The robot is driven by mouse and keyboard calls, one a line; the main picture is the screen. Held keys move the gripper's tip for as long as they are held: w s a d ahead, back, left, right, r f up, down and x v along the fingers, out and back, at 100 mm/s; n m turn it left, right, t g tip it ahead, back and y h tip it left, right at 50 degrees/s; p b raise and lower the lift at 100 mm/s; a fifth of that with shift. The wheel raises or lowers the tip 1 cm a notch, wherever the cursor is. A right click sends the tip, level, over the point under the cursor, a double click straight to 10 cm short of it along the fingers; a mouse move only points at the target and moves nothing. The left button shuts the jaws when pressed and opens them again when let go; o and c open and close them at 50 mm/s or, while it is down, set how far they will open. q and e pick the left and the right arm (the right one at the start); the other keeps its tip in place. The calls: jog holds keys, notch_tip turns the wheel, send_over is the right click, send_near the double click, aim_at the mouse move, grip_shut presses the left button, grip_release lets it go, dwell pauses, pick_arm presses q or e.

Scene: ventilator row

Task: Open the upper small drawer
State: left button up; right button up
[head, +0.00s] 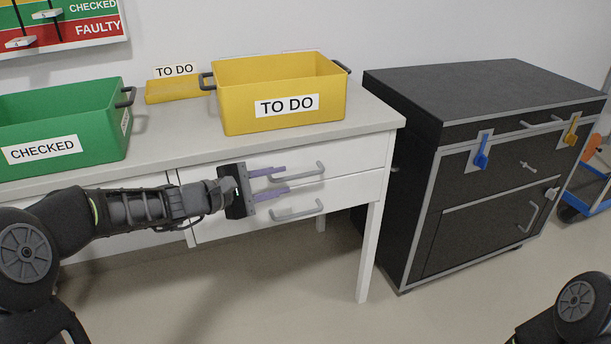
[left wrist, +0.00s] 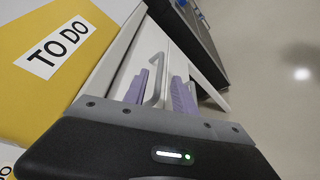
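The upper small drawer (head: 345,160) is the white front under the right part of the tabletop, and it looks shut. Its grey bar handle (head: 308,174) also shows in the left wrist view (left wrist: 157,72). My left gripper (head: 287,179) is open, with its purple fingers pointing at the handle. In the left wrist view the fingers (left wrist: 160,92) are spread apart, and the handle appears between them. I cannot tell whether a finger touches it. My right gripper is out of view; only part of my right arm shows at the lower right.
A lower drawer handle (head: 298,210) sits just below. A yellow TO DO bin (head: 235,95) and a green CHECKED bin (head: 95,108) stand on the white table (head: 170,155). A black cabinet (head: 405,200) stands to the right. Floor in front is clear.

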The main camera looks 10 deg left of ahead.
aim_at(297, 177)
pick_arm(q)
jog(key=b+x, duration=0.1)
jog(key=x, duration=0.6)
jog(key=shift+w+d+f, duration=0.2)
jog(key=shift+w, duration=0.1)
jog(key=shift+c, duration=0.5)
grip_shut()
dwell(0.7)
